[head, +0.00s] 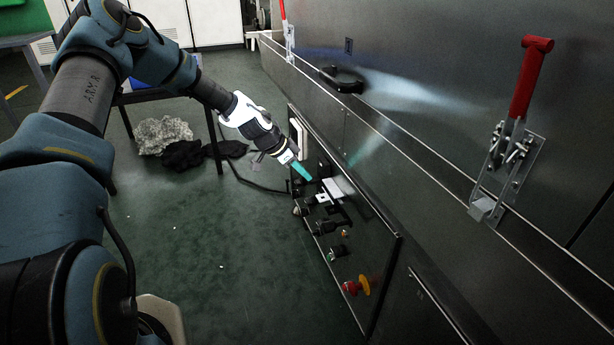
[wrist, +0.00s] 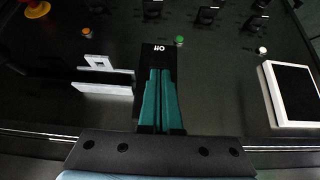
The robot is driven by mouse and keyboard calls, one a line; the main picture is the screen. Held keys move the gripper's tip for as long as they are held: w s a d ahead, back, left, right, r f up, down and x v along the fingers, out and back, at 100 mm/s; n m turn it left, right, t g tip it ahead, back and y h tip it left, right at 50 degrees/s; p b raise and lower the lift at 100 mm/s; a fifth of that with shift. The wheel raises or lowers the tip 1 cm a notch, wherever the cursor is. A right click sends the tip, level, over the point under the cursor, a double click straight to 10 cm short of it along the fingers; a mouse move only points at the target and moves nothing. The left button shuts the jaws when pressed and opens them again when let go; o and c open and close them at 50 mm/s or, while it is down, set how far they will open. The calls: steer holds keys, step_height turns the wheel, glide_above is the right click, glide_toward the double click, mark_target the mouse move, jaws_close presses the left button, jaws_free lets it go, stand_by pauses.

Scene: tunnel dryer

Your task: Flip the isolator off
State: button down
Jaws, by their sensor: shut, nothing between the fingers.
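The control panel (head: 375,255) is on the side of the steel dryer. A black isolator block (wrist: 157,52) with small white lettering, upside down and not clearly readable, shows in the wrist view. Pale grey pieces (wrist: 103,88) stick out left of it, and a pale flat piece (head: 338,188) shows on the panel in the head view. I cannot tell which part is the handle. My gripper (head: 302,172) is at the panel's upper part, its teal fingers (wrist: 160,75) shut and empty. The fingertips overlap the block in the wrist view; contact cannot be told.
A red emergency stop on yellow (head: 360,286) sits lower on the panel. Several knobs and small coloured buttons (wrist: 180,41) are nearby. A white-framed dark display (wrist: 293,92) is to the right in the wrist view. A red-handled toggle clamp (head: 530,75) stands above right.

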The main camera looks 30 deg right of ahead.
steer(key=shift+s+f+h, duration=0.1)
steer(key=shift+f+h, duration=0.15)
steer(key=shift+h, duration=0.05)
steer(key=shift+r, duration=0.1)
steer(key=shift+d+r, duration=0.3)
steer(key=shift+d, duration=0.35)
steer(key=shift+a, duration=0.1)
